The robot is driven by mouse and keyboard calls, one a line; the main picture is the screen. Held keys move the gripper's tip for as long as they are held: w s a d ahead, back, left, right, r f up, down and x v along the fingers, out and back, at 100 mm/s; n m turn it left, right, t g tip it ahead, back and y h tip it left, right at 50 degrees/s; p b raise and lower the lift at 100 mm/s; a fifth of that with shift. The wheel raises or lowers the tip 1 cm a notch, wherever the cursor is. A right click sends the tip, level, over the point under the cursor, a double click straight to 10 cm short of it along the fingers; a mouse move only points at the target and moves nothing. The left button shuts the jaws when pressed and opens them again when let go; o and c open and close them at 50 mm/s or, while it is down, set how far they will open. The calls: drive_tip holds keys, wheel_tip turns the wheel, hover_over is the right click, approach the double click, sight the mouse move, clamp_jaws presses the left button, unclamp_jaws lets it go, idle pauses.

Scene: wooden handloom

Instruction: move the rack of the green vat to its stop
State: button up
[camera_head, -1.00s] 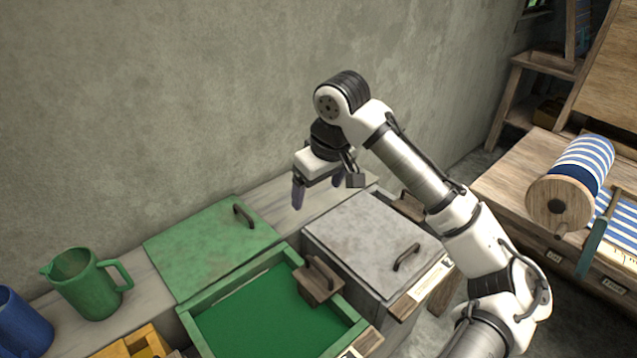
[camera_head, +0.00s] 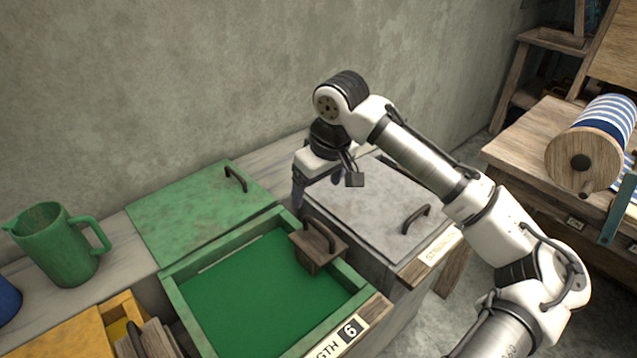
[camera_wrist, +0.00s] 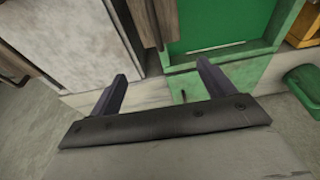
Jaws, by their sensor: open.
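The green vat (camera_head: 176,302) is open, and flat green fills its inside. Its rack (camera_head: 316,254), a brown wooden piece with a dark handle, sits at the vat's right side. Part of the rack shows at the top of the wrist view (camera_wrist: 146,22). The vat's green lid (camera_head: 195,215) lies flat on the ledge behind it. My gripper (camera_head: 318,194) is open and empty. It hangs above and behind the rack, near the vat's back right corner, apart from the rack. Both fingers show in the wrist view (camera_wrist: 161,84).
A grey vat with its lid (camera_head: 375,205) closed stands to the right. A green jug (camera_head: 55,245) stands on the ledge at left. A yellow vat (camera_head: 75,335) with a wooden rack is at lower left. The wall is close behind; a bench with a striped roll (camera_head: 598,140) is at right.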

sight(319, 226)
wheel_tip(319, 226, down, 12)
drive_tip(key=b, duration=0.5)
drive_tip(key=shift+r, duration=0.15)
drive_tip(key=shift+f, duration=0.3)
clamp_jaws()
wheel_tip(319, 226, up, 18)
drive_tip(key=p, duration=1.6)
drive_tip(key=shift+r, duration=0.2)
drive_tip(key=shift+w, duration=0.1)
drive_tip(key=shift+o, duration=1)
unclamp_jaws()
